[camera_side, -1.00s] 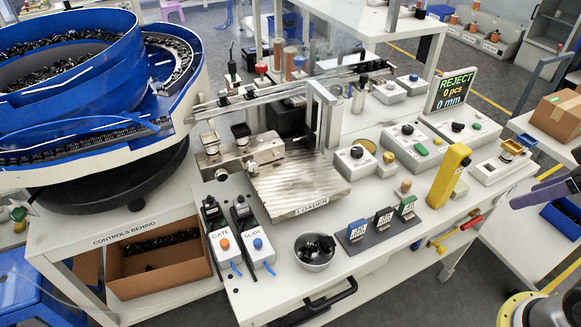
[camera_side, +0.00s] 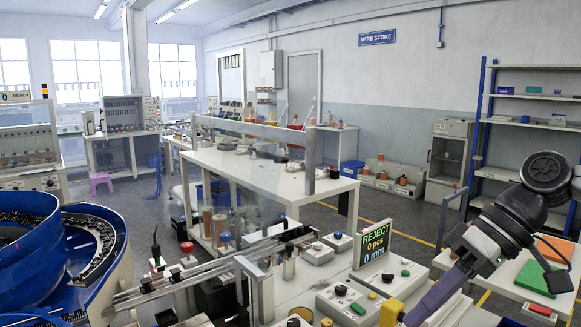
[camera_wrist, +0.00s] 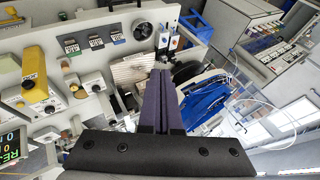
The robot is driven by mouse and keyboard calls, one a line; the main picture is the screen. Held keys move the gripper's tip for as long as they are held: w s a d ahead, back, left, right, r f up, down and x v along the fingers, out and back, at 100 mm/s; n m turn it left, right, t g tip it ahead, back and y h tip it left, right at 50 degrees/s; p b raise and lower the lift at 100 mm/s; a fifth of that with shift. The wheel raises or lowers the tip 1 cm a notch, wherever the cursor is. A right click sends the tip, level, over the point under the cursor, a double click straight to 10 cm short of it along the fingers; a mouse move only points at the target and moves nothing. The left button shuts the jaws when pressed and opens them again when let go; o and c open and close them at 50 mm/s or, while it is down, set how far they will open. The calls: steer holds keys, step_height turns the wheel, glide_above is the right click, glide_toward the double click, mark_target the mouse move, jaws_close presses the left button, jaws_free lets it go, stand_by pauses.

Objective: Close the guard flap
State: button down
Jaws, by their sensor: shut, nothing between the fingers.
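The guard flap (camera_side: 250,128) appears in the side view as a clear panel with a grey metal bar along its top. It stands raised above the feeder rails, left of centre. I cannot pick it out in the wrist view. My gripper (camera_wrist: 161,73) is shut and empty in the wrist view, its purple fingers pointing toward the loader plate (camera_wrist: 133,68). In the side view my gripper (camera_side: 432,297) comes in from the right, low beside the display and well apart from the flap; its tips are not clear there.
The REJECT display (camera_side: 375,246) stands near my gripper, with a yellow post (camera_side: 391,313) close by. Grey control boxes (camera_side: 345,299) sit on the bench. The blue feeder bowl (camera_side: 25,245) is at left.

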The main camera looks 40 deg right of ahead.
steer(key=w+a+r+m+y, duration=0.25)
steer(key=w+r+y, duration=0.25)
steer(key=w+r, duration=0.6)
steer(key=w+d+r+m+t+y, duration=0.1)
steer(key=w+d+r+y, duration=0.15)
steer(key=w, duration=0.45)
steer(key=w+d+r+t+y, duration=0.2)
steer(key=w+d, duration=0.1)
steer(key=w, duration=0.4)
steer(key=w+d+f+m+t, duration=0.2)
steer(key=w+d+m+t, duration=0.15)
steer(key=w+d, duration=0.7)
steer(key=w+d+f+m+t+h, duration=0.1)
steer(key=w+d+f+m+t, duration=0.25)
steer(key=d+f, duration=0.75)
steer(key=w+a+r, duration=0.6)
steer(key=a, duration=0.3)
